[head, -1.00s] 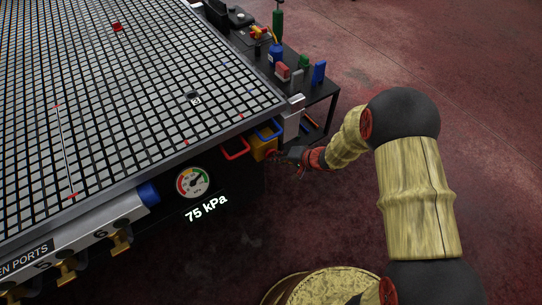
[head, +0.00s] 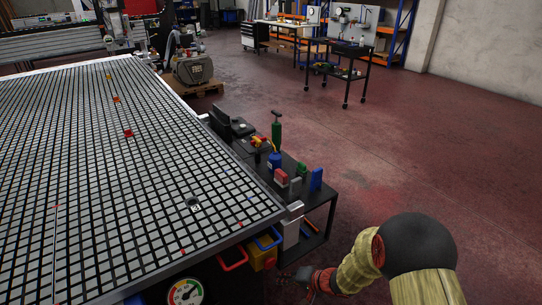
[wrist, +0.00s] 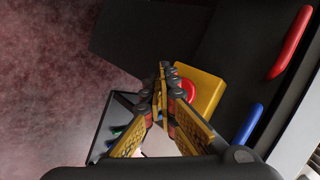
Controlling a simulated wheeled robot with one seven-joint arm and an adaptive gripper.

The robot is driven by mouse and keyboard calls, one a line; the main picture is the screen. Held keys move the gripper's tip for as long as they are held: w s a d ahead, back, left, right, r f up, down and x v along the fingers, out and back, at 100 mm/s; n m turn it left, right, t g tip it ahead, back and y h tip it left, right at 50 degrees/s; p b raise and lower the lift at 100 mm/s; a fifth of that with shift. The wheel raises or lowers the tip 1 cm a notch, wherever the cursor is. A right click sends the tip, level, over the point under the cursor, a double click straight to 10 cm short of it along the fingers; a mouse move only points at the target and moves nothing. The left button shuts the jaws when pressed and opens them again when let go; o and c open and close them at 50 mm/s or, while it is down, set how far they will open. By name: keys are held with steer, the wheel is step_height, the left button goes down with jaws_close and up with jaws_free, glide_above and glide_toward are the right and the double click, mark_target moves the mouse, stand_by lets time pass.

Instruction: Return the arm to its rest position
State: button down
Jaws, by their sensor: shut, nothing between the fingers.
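My arm rises from the lower right of the head view, with its gripper (head: 303,279) low beside the near right corner of the vacuum grid table (head: 262,219). In the wrist view my gripper (wrist: 162,68) shows its two yellow-and-black fingers meeting at the tips, with nothing held. Beyond the fingers is a yellow box (wrist: 208,78) with a red round button, partly hidden by the right finger. The fingers overlap the box in the picture; I cannot tell whether they touch it.
A red handle (head: 232,262) and a blue handle (head: 268,240) sit on the table's side by the yellow box. A black side cart (head: 318,200) with tools stands close beyond my gripper. Open red floor (head: 420,160) lies to the right.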

steer(key=s+r+g, duration=0.3)
steer(key=s+r, duration=0.1)
steer(key=s, duration=0.3)
steer(key=s+r+g, duration=0.3)
steer(key=s+r, duration=0.1)
steer(key=s, duration=0.3)
steer(key=s+d+r+n+t+h+p, duration=0.1)
steer(key=d+r, duration=0.4)
steer(key=r, duration=0.7)
steer(key=s+d+r+n+t+h+p, duration=0.1)
steer(key=s+d+r+t+h+p, duration=0.2)
steer(key=r, duration=0.8)
steer(key=s+d+r+n+t+h+p, duration=0.2)
steer(key=s+d+r, duration=0.5)
steer(key=r, duration=0.5)
steer(key=shift+s+d+r+h+p, duration=0.2)
steer(key=shift+r+h+p, duration=0.25)
steer(key=shift+h, duration=0.65)
